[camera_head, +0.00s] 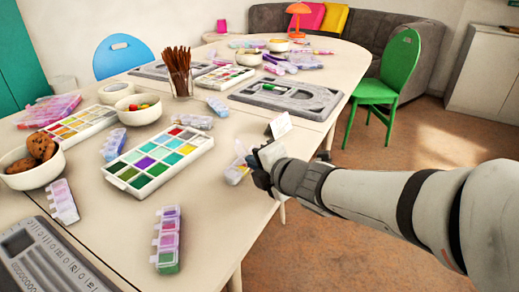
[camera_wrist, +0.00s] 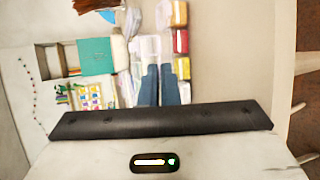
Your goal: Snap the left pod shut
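A pod organizer (camera_head: 237,172) with clear lids and yellow and orange contents lies at the table's right edge in the head view. My gripper (camera_head: 257,165) is right beside it and partly hides it. In the wrist view, a row of filled compartments (camera_wrist: 181,42), yellow and red among them, runs beside a row of pale clear lids (camera_wrist: 150,47), which look folded open. My gripper's two fingers (camera_wrist: 160,85) are close together, over the lower end of these rows. I see nothing held between them; contact with the lids cannot be told.
Other pod organizers, one (camera_head: 167,240) near the front, lie around the table. A grey board (camera_head: 287,97), a cup of brown sticks (camera_head: 180,82) and a bowl (camera_head: 139,108) stand further back. The table's right edge is close to my gripper.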

